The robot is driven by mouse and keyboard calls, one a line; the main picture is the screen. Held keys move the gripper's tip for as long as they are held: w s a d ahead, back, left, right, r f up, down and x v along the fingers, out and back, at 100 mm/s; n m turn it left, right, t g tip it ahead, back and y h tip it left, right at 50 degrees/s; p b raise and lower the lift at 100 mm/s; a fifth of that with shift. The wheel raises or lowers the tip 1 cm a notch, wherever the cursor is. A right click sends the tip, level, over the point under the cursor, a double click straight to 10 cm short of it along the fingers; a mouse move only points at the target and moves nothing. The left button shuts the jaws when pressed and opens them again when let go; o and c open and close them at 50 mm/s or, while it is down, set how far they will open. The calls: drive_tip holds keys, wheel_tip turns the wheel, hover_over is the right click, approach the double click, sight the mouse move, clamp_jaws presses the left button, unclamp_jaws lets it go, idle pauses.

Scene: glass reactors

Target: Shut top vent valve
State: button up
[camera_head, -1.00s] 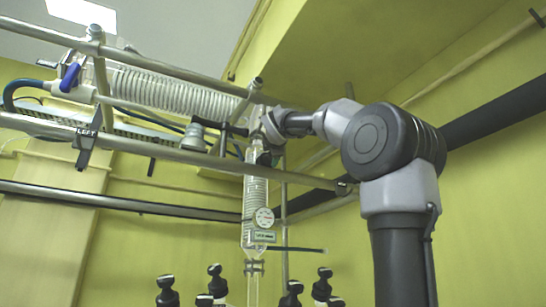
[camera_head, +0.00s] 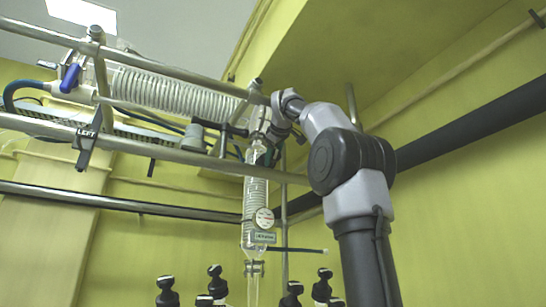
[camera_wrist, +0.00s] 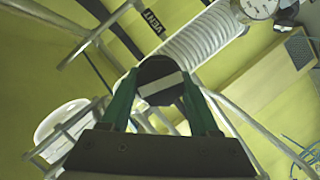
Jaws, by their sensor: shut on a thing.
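In the wrist view, the vent valve's round black knob (camera_wrist: 158,70), with a pale bar across it, sits between the two green fingers of my gripper (camera_wrist: 165,98). My gripper is shut on it. The pale bar lies roughly crosswise, slightly tilted. In the head view, my gripper (camera_head: 266,155) is at the top of the upright glass coil condenser (camera_head: 256,195), partly hidden by my wrist and the metal rails. The knob cannot be made out clearly there.
Metal rails (camera_head: 150,149) run close around my wrist. A round gauge (camera_head: 264,218) hangs below.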

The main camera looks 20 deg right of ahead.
drive_tip(key=m+y, duration=0.1)
drive_tip(key=m, duration=0.1)
drive_tip(key=m+g+y, duration=0.1)
drive_tip(key=m+y, duration=0.1)
drive_tip(key=m, duration=0.1)
drive_tip(key=shift+d+f, duration=0.1)
drive_tip(key=shift+d, duration=0.1)
drive_tip(key=m+y, duration=0.3)
drive_tip(key=m, duration=0.1)
drive_tip(key=shift+m, duration=0.3)
drive_tip(key=shift+y, duration=0.3)
drive_tip(key=o, duration=1.4)
drive_tip(key=shift+s, duration=0.1)
